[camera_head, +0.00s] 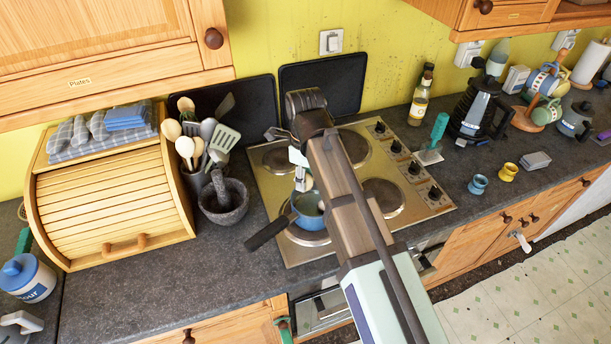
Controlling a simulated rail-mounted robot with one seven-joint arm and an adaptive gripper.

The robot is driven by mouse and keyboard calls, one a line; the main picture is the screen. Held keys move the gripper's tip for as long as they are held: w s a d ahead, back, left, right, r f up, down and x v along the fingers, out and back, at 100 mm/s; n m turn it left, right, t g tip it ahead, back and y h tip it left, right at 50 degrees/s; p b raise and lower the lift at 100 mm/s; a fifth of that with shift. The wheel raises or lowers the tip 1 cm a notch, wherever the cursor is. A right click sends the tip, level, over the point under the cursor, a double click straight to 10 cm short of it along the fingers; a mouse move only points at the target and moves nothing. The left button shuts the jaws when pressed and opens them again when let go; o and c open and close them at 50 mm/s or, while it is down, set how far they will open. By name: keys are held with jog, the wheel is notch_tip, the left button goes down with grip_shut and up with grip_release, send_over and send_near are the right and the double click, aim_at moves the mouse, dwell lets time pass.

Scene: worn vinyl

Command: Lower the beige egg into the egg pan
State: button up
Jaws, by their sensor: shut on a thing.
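A small blue pan (300,219) with a dark handle (268,234) sits on the front left burner of the hob. The handle points to the lower left. My gripper (303,184) points down over the pan, at its far rim as seen here. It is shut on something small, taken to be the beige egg. The egg itself cannot be made out between the fingers. My arm covers the right part of the pan, so much of its inside is hidden. Whether the fingertips are above or inside the rim is unclear.
The steel hob (268,187) has knobs along its right side. A stone mortar (224,205) and a utensil pot (196,183) stand left of it. A bottle (419,103), blue cup (478,184) and yellow cup (508,172) stand to the right. Counter left of the pan handle is clear.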

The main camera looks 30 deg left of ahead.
jog(key=shift+f, duration=0.2)
jog(key=shift+f+b, duration=1.4)
jog(key=shift+f, duration=2.1)
jog(key=shift+f+b, duration=1.05)
jog(key=shift+f, duration=1.45)
jog(key=o, duration=1.2)
jog(key=shift+r, duration=0.1)
